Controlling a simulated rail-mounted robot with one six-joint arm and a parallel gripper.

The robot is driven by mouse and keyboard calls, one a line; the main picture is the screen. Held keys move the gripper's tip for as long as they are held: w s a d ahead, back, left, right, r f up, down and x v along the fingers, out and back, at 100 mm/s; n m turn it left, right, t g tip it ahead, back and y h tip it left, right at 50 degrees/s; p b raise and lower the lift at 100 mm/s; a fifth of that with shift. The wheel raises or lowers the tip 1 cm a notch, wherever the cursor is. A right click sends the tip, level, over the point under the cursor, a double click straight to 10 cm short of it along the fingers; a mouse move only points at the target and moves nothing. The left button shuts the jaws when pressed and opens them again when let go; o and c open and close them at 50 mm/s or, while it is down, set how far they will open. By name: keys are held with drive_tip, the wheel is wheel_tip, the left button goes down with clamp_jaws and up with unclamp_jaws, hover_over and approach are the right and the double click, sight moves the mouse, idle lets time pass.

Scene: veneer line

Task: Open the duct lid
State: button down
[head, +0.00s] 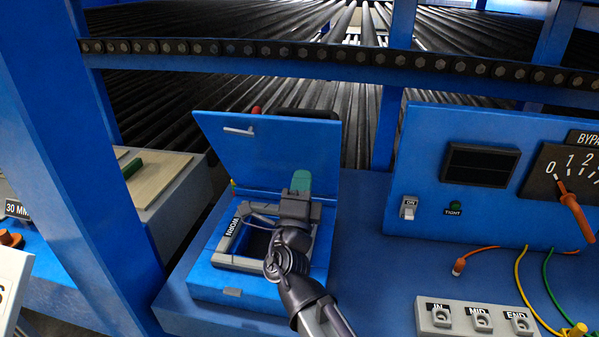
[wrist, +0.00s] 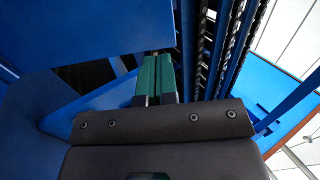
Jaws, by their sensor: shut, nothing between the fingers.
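The duct lid (head: 265,150) is a flat blue panel that stands raised and tilted back above a blue box (head: 205,272). A light bar handle (head: 238,131) sits near its upper left corner. Below the lid, a grey-framed opening (head: 257,242) with a dark inside shows, partly hidden by my arm. My gripper (head: 301,180) has green fingers, which are shut and empty. It is in front of the lid's lower right part; I cannot tell if it touches. In the wrist view the green fingers (wrist: 153,78) are side by side, with a blue panel (wrist: 85,32) at upper left.
A blue control panel (head: 425,160) with a switch, a dial and an orange lever stands to the right. A grey socket block (head: 475,318) and loose cables lie before it. A blue post (head: 75,150) rises at left. A chain-bearing beam (head: 330,62) and rollers are behind.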

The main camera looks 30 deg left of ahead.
sight(312, 128)
drive_tip(key=p+x, duration=0.4)
drive_tip(key=x, duration=0.7)
drive_tip(key=shift+p, duration=0.3)
drive_tip(key=shift+w, duration=0.15)
